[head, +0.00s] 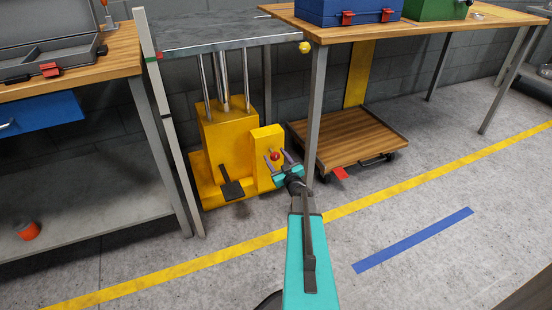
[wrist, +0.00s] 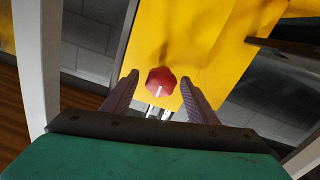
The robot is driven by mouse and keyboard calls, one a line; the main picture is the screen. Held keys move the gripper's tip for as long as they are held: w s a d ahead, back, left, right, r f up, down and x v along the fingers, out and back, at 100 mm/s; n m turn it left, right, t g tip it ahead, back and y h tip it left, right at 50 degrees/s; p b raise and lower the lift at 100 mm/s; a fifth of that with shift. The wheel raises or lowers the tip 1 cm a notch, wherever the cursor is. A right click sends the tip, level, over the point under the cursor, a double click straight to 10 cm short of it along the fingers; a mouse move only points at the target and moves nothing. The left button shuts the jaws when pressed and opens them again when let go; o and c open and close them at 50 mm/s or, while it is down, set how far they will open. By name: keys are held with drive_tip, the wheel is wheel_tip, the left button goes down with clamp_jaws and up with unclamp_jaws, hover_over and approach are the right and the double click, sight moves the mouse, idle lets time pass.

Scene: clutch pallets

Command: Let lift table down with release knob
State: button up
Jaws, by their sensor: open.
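The lift table (head: 218,34) has a grey top on steel rods above a yellow base (head: 228,140). The red release knob (head: 275,155) sits on the yellow box at the base's right. In the wrist view the knob (wrist: 160,81) is a lobed red knob with a pale mark, on the yellow face. My gripper (head: 279,162) is open in front of it. In the wrist view the two fingertips (wrist: 160,82) stand on either side of the knob, with gaps on both sides. I cannot tell how deep the knob is between them. A black pedal (head: 231,188) is on the base.
A workbench (head: 130,50) stands at the left with an orange-red object (head: 27,230) on its lower shelf. A wooden table (head: 400,28) is at the right, with a wooden dolly (head: 350,141) beneath it. The floor in front is clear, with a yellow line.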

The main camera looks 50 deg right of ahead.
drive_tip(key=shift+w+d, duration=0.15)
drive_tip(key=shift+w, duration=0.15)
drive_tip(key=c, duration=1)
drive_tip(key=shift+d, duration=0.3)
drive_tip(key=shift+c, duration=0.3)
drive_tip(key=shift+a, duration=0.15)
drive_tip(key=shift+s, duration=0.1)
